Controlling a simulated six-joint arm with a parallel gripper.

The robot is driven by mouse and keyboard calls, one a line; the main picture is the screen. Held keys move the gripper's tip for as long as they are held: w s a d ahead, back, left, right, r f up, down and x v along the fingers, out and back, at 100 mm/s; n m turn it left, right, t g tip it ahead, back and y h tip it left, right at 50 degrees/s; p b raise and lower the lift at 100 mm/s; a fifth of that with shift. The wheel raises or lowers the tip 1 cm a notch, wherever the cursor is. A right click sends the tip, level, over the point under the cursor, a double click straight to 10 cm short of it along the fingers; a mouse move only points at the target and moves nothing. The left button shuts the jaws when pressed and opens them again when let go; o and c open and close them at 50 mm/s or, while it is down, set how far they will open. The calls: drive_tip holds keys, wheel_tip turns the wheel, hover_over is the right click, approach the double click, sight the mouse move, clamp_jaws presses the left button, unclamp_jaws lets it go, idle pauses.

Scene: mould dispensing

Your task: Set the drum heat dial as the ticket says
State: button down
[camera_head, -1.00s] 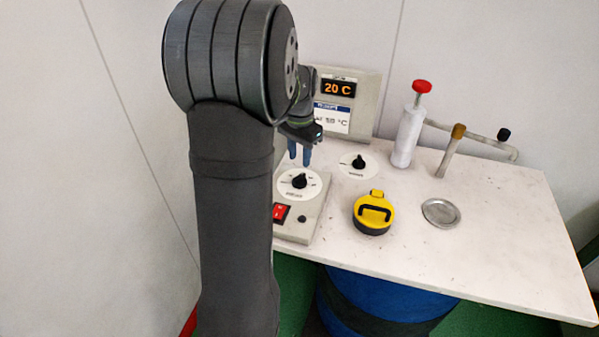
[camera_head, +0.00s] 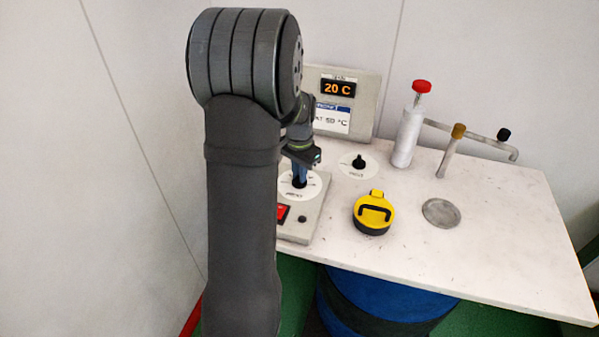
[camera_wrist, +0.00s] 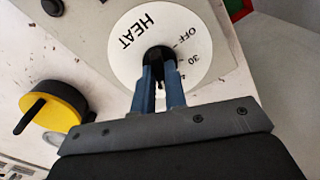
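The heat dial (camera_head: 313,192) is a white disc with a black knob on the grey control box; in the wrist view its face (camera_wrist: 190,22) reads HEAT, OFF and 30, with further marks hidden by my fingers. My gripper (camera_wrist: 158,72) is down at the dial, its blue fingers on either side of the black knob (camera_wrist: 158,53) and apparently closed on it. It also shows in the head view (camera_head: 299,178). The ticket (camera_head: 332,118) under the display seems to read 50 °C, though the print is small. The orange display (camera_head: 338,88) reads 20 C.
A second dial (camera_head: 359,165) lies to the right on the white bench (camera_head: 500,235). A red switch (camera_head: 283,212) is on the control box. A yellow cap with a black handle (camera_head: 373,213), a round metal disc (camera_head: 441,213) and a red-topped white cylinder (camera_head: 407,138) stand farther right.

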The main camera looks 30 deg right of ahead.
drive_tip(key=shift+m, duration=1.2)
drive_tip(key=c, duration=1.5)
unclamp_jaws()
drive_tip(key=shift+o, duration=0.2)
wheel_tip(320, 180, up, 17)
drive_tip(key=shift+r, duration=0.2)
